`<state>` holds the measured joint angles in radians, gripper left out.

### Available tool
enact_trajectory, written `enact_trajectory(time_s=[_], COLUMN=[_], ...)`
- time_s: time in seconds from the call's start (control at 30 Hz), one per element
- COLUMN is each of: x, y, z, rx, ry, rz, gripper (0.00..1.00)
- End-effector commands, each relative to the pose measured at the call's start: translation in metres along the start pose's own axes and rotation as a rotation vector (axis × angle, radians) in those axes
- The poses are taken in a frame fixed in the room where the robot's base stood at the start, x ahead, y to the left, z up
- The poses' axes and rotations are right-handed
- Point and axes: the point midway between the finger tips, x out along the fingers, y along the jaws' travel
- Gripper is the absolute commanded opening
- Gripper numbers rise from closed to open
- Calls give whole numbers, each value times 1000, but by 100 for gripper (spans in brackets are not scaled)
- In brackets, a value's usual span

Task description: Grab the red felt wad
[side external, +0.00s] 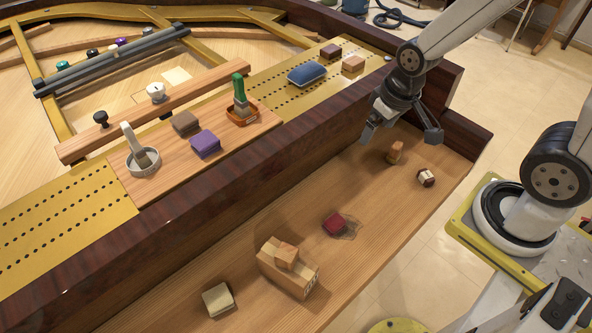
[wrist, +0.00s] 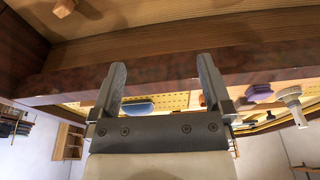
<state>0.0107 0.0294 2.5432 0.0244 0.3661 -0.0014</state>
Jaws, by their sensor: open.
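The red felt wad (side external: 335,222) is a small dark red block lying on the wooden keybed shelf (side external: 385,235), near its middle, in the side external view. My gripper (side external: 401,138) is open and empty, above the far right part of the shelf by the dark front rail. It is up and to the right of the wad, well apart from it. In the wrist view the two jaws (wrist: 162,64) are spread with nothing between them. The wad does not show in the wrist view.
A wooden block (side external: 396,152) and a small brown-and-white piece (side external: 426,177) lie right of the wad. A larger wooden block (side external: 288,268) with a smaller one on top and a pale block (side external: 218,299) lie left. The dark rail (side external: 270,165) stands behind.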

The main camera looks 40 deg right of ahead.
Motion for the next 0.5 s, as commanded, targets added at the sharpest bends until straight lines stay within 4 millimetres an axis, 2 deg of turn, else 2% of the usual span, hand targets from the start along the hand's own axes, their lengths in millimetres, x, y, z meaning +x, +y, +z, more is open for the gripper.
enact_trajectory(time_s=[0.27,0.5], x=[27,61], y=[8,12], z=[3,8], rx=[162,362], ry=[-152,-327], rz=[-35,-95], gripper=[100,100])
